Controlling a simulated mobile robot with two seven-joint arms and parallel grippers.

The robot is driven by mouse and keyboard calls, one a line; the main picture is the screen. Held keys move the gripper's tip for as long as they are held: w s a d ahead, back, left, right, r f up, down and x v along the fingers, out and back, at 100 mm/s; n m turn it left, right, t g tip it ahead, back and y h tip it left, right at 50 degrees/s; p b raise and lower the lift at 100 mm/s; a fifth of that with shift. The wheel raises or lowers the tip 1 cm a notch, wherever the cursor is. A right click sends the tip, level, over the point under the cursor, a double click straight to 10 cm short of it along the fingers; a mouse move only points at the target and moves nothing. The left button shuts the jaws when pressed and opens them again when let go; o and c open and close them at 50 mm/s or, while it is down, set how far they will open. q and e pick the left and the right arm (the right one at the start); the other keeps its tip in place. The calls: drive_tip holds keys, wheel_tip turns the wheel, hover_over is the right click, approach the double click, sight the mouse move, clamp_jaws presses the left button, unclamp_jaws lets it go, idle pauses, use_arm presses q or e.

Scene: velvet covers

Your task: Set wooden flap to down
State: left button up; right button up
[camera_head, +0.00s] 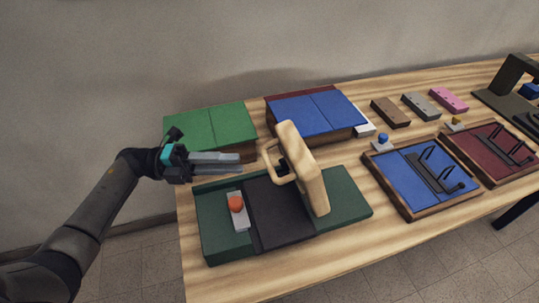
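The wooden flap (308,178) is a pale tan panel with a loop handle (268,160) on its left side. It stands raised, close to upright and slightly tilted, on a dark green box (346,193) with a black middle section (278,215). My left gripper (246,164) reaches in from the left, its fingers pointing right with the tips close to the handle. Whether they touch it, and how wide the fingers are apart, I cannot tell. My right gripper is not in view.
An orange knob (236,203) sits on the green box's left part. Behind are a green-lidded box (210,127) and a blue-lidded box (312,112). Blue (411,182) and dark red (484,149) framed panels with black handles lie to the right. The table's front strip (400,240) is clear.

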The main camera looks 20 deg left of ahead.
sight(269, 161)
use_arm(q)
drive_tip(key=p+x, duration=0.1)
drive_tip(key=x, duration=0.7)
drive_tip(key=shift+w+d, duration=0.1)
drive_tip(key=shift+d, duration=0.1)
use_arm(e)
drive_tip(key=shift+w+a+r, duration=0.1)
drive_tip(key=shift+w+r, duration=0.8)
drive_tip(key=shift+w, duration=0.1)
use_arm(q)
clamp_jaws()
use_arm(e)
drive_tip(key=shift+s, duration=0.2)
